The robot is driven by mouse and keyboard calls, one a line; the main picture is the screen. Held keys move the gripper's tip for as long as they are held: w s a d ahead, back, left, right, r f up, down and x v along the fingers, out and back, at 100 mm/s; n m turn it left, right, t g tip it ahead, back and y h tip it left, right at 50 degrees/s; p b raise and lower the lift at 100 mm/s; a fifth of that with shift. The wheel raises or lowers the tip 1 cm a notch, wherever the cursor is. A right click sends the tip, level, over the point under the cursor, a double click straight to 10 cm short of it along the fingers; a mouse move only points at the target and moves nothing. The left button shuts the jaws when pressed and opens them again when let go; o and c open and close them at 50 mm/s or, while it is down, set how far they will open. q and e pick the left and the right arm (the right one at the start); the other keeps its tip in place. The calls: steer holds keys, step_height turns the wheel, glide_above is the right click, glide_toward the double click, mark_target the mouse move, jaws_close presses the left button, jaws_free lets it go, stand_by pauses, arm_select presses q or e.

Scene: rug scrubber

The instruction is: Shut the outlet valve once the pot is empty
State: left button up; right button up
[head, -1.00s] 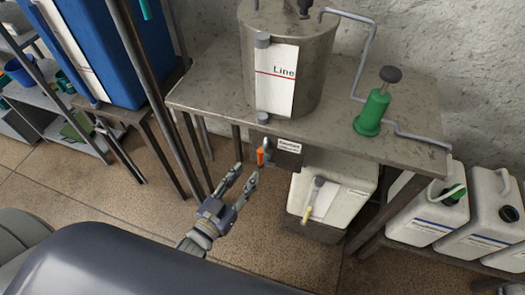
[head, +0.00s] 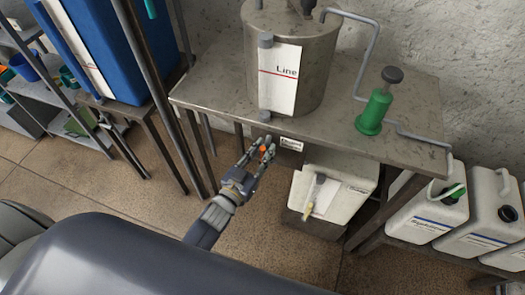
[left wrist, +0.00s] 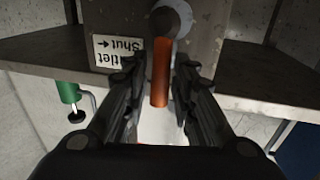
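The steel pot (head: 318,70) stands on the metal table, with a white panel (head: 279,85) on its front that has a red line and the word "Line". Its inside is hidden. The outlet valve's orange handle (head: 263,150) is below the table's front edge. In the left wrist view the orange handle (left wrist: 161,75) points down from a grey round fitting. My left gripper (head: 264,146) is open, with a finger on each side of the handle; small gaps show (left wrist: 160,82). A label (left wrist: 118,51) reading "Outlet" and "Shut" with an arrow is beside it. My right gripper is out of view.
A white container (head: 338,190) stands under the table, below the outlet. A green pump (head: 374,110) and a bent pipe (head: 362,60) are on the table (head: 220,97). White jugs (head: 430,212) stand at the right. Metal posts and a blue tank (head: 105,50) are at the left.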

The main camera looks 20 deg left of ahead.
arm_select(q)
jaws_close()
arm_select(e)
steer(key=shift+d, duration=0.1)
arm_select(q)
steer(key=shift+a, duration=0.1)
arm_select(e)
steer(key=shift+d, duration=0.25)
arm_select(q)
steer(key=shift+a+f+n, duration=0.1)
steer(key=shift+a+n, duration=0.15)
steer(key=shift+n, duration=0.45)
steer(key=a+f+n+t+y+b, duration=0.1)
steer(key=a+f+n+b, duration=0.1)
steer(key=n, duration=0.7)
steer(key=a+f+n+t+y+b, duration=0.1)
steer(key=a+f+n+y+b, duration=0.1)
steer(key=f+n+b, duration=0.2)
steer(key=n+b, duration=0.3)
steer(key=n, duration=0.2)
steer(key=shift+a+n+t, duration=0.3)
steer(key=shift+a, duration=0.05)
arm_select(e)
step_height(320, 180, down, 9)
